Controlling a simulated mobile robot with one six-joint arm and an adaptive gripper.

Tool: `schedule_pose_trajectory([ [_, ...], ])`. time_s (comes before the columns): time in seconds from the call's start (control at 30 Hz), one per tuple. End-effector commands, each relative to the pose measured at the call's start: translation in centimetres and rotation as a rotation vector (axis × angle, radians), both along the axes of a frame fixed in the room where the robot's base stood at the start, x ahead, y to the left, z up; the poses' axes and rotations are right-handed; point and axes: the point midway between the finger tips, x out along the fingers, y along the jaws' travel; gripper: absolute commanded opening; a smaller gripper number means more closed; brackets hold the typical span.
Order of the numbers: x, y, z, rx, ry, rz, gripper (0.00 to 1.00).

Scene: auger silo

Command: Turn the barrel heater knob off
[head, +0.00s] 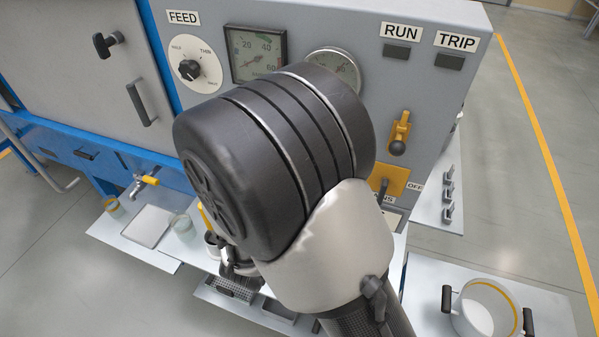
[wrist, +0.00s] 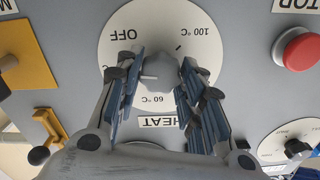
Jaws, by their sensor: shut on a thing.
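The barrel heater knob (wrist: 160,68) is a grey knob at the middle of a white round dial (wrist: 122,58) in the wrist view. The dial is marked OFF at upper left, 100 °C at upper right and 60 °C below, with a HEAT label under it. My gripper (wrist: 158,75) has its two blue-grey padded fingers on either side of the knob and is shut on it. The fingers cover part of the dial, and I cannot tell exactly where the knob points. In the head view my arm hides the knob and dial.
A red button (wrist: 302,50) is right of the dial, a yellow lever (wrist: 48,128) at lower left. In the head view, the FEED knob (head: 190,69), two gauges and the RUN and TRIP labels (head: 456,41) line the grey panel. A pot (head: 486,308) stands at lower right.

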Motion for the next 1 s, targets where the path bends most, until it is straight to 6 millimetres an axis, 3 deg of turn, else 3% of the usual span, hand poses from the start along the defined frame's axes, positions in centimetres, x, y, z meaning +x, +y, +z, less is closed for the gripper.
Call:
schedule_pose_trajectory([
  [0.5, -0.03, -0.09, -0.11, 0.43, -0.156, 0.0, 0.12],
  [1.0, -0.04, -0.11, -0.07, 0.629, -0.228, -0.001, 0.12],
])
